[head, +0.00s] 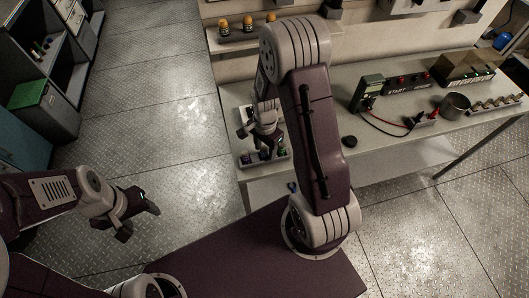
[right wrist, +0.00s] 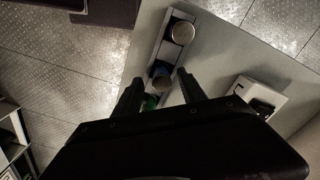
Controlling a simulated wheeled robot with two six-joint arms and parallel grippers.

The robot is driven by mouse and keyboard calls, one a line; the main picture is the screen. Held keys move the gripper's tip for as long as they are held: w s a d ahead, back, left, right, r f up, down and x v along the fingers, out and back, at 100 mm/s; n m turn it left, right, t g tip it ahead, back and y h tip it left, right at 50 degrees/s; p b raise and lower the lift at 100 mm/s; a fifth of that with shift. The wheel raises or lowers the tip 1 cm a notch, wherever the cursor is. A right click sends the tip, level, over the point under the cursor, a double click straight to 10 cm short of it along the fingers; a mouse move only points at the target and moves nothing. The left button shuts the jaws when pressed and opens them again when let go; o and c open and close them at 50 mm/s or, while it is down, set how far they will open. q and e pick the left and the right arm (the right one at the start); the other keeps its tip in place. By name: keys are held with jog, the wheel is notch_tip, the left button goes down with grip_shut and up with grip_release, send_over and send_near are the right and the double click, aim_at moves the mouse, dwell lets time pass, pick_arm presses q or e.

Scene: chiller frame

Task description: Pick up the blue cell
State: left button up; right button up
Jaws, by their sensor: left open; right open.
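The blue cell (right wrist: 161,73) stands in a narrow light tray (right wrist: 158,52) in the right wrist view, between a silver-topped cell (right wrist: 183,32) and a green cell (right wrist: 149,103). My right gripper (head: 259,138) is open above the tray (head: 262,161) at the bench's left end. In the right wrist view its fingertips lie either side of the blue cell; whether they touch it I cannot tell. In the head view the cells are small and partly hidden by the gripper. My left gripper (head: 137,212) is open and empty over the floor, far from the tray.
The bench (head: 330,100) holds a green meter (head: 369,92), a metal cup (head: 455,106) and a black round knob (head: 349,141). A white block with a dark top (right wrist: 260,97) stands beside the tray. Orange-topped items (head: 247,22) sit on a shelf behind.

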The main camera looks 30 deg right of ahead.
aim_at(266, 148)
jog(key=shift+f, duration=0.6)
jog(key=shift+w+a+f, duration=0.2)
jog(key=shift+w, duration=0.05)
jog(key=shift+s+d, duration=0.1)
grip_shut()
jog(key=shift+r, duration=0.1)
jog(key=shift+r, duration=0.25)
jog(key=r, duration=0.4)
jog(key=shift+s+d, duration=0.2)
jog(key=shift+d, duration=0.1)
jog(key=s+d+r, duration=0.6)
jog(key=s+d, duration=0.1)
jog(key=s, duration=0.1)
jog(key=shift+d+r+b, duration=0.2)
jog(key=shift+d+b, duration=0.05)
jog(key=shift+b, duration=0.15)
